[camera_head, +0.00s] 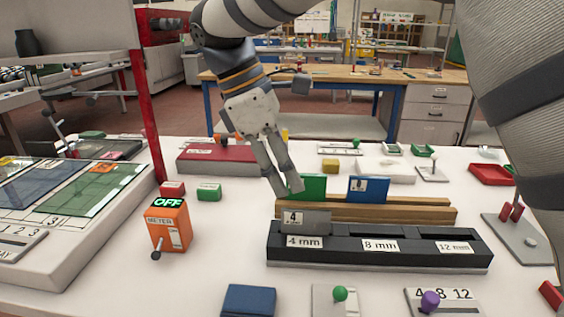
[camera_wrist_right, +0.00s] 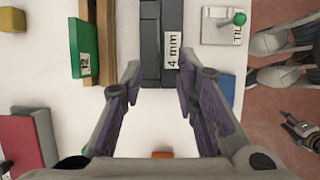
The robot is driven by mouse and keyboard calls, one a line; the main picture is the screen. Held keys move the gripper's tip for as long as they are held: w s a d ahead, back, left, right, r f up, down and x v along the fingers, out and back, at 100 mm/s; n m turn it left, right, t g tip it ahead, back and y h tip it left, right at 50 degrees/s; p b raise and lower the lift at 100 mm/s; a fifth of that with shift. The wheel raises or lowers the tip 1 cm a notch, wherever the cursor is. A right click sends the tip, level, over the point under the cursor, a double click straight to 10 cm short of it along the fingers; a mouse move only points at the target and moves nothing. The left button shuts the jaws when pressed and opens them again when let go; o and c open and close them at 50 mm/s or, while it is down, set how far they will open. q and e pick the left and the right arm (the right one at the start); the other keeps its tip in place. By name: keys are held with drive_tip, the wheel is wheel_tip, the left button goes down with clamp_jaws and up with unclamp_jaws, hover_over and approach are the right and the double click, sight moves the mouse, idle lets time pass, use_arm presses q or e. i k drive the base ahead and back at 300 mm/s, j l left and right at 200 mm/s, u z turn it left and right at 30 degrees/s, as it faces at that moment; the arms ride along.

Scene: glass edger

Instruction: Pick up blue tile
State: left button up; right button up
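The blue tile (camera_head: 368,189), marked with a small white label, stands upright in the wooden rack (camera_head: 420,212), right of a green tile (camera_head: 313,187). The green tile also shows in the wrist view (camera_wrist_right: 83,47), labelled 12. My right gripper (camera_head: 287,190) is open and empty, at the left end of the rack beside the green tile. A grey tile (camera_head: 305,220) labelled 4 stands in the 4 mm slot of the black holder (camera_head: 380,262). What seems my left gripper (camera_wrist_right: 300,128) shows small in the wrist view.
A flat blue block (camera_head: 248,300) lies at the table's front. An orange meter box (camera_head: 168,228) stands left of the holder. Green (camera_head: 340,293) and purple (camera_head: 430,300) knobs stand in front. A red box (camera_head: 220,159) lies behind; a red tray (camera_head: 492,174) is at right.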

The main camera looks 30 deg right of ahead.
sight(361, 189)
drive_tip(key=k, duration=1)
